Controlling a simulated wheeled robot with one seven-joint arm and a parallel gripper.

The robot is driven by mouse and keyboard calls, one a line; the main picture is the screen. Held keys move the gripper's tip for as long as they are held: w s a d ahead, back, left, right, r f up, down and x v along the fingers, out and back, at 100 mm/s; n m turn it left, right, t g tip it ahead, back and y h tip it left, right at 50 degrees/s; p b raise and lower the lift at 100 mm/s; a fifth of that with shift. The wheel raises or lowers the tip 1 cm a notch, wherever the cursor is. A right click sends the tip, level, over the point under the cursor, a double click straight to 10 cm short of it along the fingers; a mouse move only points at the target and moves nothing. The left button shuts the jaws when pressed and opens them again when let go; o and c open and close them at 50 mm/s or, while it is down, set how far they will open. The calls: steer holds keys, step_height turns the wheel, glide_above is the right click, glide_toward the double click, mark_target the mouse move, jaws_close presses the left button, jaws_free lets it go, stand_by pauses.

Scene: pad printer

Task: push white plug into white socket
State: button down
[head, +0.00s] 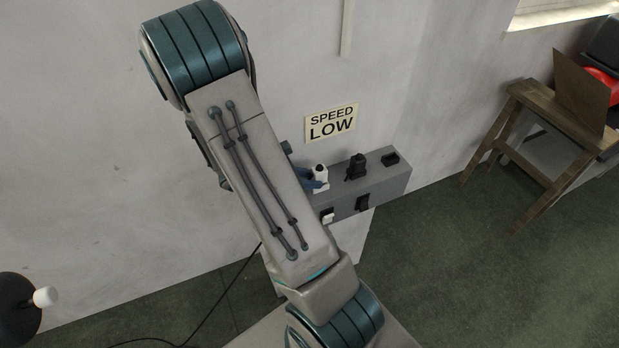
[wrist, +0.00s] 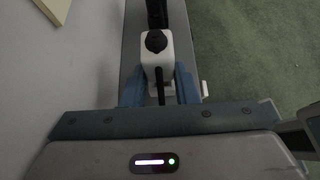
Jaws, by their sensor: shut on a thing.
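The white plug (head: 320,174) is at the left part of the top of a grey box; in the wrist view the plug (wrist: 157,57) is a white block with a dark round top and a black cord. My gripper (wrist: 159,84) is shut on it, with one blue finger on each side. In the head view my gripper (head: 311,180) is mostly behind my arm. A white patch (wrist: 167,89) shows low between the fingers, perhaps the white socket. How deep the plug sits cannot be seen.
The grey box (head: 378,185) is at the wall. A black plug (head: 356,166) stands on it beside the white one, with a black socket (head: 390,158) further right. White (head: 328,216) and black (head: 362,203) switch-like parts are on its front. A "SPEED LOW" sign (head: 331,122) hangs above.

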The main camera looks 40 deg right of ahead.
steer(key=shift+f+b, duration=0.35)
steer(key=c, duration=1.1)
jaws_free()
steer(key=shift+o, duration=0.2)
steer(key=shift+a, duration=0.1)
steer(key=v, duration=1.3)
steer(key=shift+a+r+b, duration=0.2)
steer(key=shift+r+b, duration=0.1)
steer(key=s+a+r+m+t+y, duration=0.5)
steer(key=s+a+r+m+y, duration=0.3)
steer(key=m, duration=0.7)
steer(key=s+r+y, duration=0.2)
steer(key=s+y, duration=0.1)
steer(key=shift+a+r+t, duration=0.15)
steer(key=shift+a+t, duration=0.15)
